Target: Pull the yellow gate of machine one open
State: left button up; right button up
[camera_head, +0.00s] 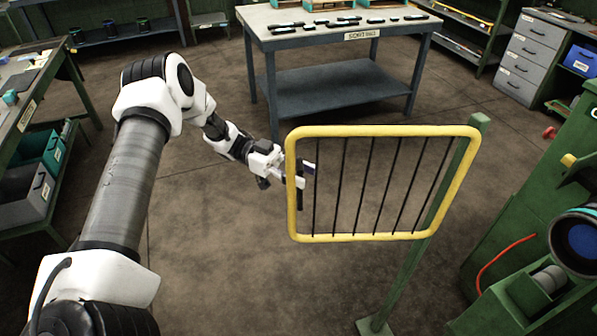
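The yellow gate (385,237) is a rounded yellow frame with several thin black upright bars. It stands beside a green post (412,270) on its right side. My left gripper (304,176) is at the gate's left upright, a little above its middle, and covers part of it. Its fingertips overlap the upright and the gap just inside it. I cannot tell whether they touch or grip it. A short dark piece shows just below the fingertips. My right gripper is not in view.
A green machine (535,185) stands at the right, with an orange-red hose (503,252) low on it. A sorting table (335,40) with small dark parts stands behind the gate. A workbench with bins (40,192) is at the left. The brown floor around the gate is clear.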

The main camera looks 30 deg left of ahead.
pick_arm(q)
jog(key=a, duration=1.2)
jog(key=shift+s, duration=0.2)
